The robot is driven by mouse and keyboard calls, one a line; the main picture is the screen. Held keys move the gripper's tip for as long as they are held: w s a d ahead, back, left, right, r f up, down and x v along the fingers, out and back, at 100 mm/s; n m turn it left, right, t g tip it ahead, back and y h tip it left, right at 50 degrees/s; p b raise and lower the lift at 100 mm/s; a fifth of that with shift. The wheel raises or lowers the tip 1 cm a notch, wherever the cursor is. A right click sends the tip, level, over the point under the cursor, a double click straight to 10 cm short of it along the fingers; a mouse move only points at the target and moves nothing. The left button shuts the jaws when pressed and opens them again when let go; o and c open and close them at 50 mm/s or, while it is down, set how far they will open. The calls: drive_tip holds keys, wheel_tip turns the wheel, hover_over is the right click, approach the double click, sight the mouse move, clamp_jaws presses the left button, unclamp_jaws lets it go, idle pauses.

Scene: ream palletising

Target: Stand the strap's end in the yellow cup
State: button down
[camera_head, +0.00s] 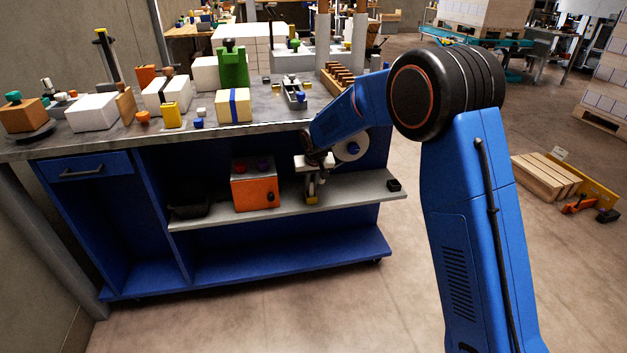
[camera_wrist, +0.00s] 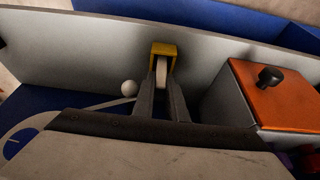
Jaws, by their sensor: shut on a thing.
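The yellow cup (camera_head: 311,200) stands near the front of the grey shelf under the workbench; it also shows in the wrist view (camera_wrist: 164,48). My gripper (camera_head: 313,182) points down over it, mostly hidden by my wrist in the head view. In the wrist view my gripper (camera_wrist: 162,92) is shut on the pale strap's end (camera_wrist: 161,72), which sticks out past the fingertips. The strap's end overlaps the cup's opening there; I cannot tell how deep it reaches. A white reel (camera_head: 352,147) stands behind my wrist, and a pale band runs toward the fingers from the left.
An orange box (camera_head: 252,190) with a black knob stands close beside the cup. A pale ball-shaped knob (camera_wrist: 129,88) is near the fingers. A dark tray (camera_head: 190,209) and a small black block (camera_head: 394,185) sit on the shelf (camera_head: 345,193). The workbench top (camera_head: 290,112) overhangs it.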

drive_tip(key=shift+f, duration=0.1)
drive_tip(key=c, duration=1.8)
unclamp_jaws()
drive_tip(key=shift+o, duration=0.2)
drive_tip(key=v, duration=0.7)
drive_tip(key=shift+r, duration=0.35)
drive_tip(key=shift+s, duration=0.15)
